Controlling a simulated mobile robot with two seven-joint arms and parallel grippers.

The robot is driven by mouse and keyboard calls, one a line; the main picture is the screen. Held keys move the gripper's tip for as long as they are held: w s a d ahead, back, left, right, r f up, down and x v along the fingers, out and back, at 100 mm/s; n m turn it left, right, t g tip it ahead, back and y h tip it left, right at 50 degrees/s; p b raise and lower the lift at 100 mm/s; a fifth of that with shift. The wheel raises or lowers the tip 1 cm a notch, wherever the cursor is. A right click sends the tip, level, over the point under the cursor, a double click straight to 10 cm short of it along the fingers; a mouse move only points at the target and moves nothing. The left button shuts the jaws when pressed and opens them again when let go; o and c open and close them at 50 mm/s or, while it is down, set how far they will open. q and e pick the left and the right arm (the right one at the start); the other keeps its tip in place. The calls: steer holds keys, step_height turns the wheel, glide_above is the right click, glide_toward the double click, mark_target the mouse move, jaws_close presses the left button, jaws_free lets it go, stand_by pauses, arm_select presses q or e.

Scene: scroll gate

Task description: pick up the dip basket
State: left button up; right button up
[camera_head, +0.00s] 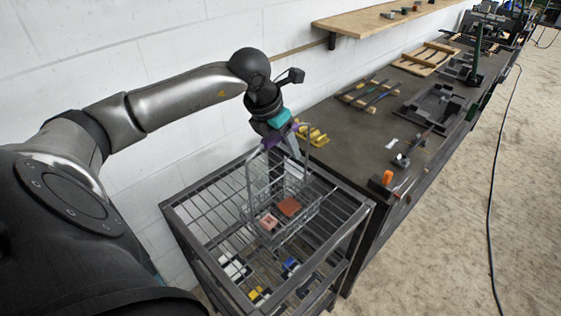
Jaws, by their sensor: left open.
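The dip basket (300,222) is a wire basket with a tall handle, standing on the top of a dark metal rack (188,241). A reddish-brown block (289,206) and a pink block (269,222) lie inside it. The handle has a purple grip at its top. My left gripper (284,146) comes down from above at the handle's top. It is open, and its fingers are beside or around the purple grip; I cannot tell whether they touch it. My right gripper is not in the picture.
A long dark workbench (350,132) runs along the wall to the right, with tools, wooden racks and a yellow piece (312,135) on it. A wooden shelf (370,20) is above. A black cable (492,200) lies on the sandy floor. Small parts sit on the rack's lower level.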

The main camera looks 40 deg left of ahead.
arm_select(q)
jaws_close()
stand_by(0.5)
steer(key=shift+r, duration=0.15)
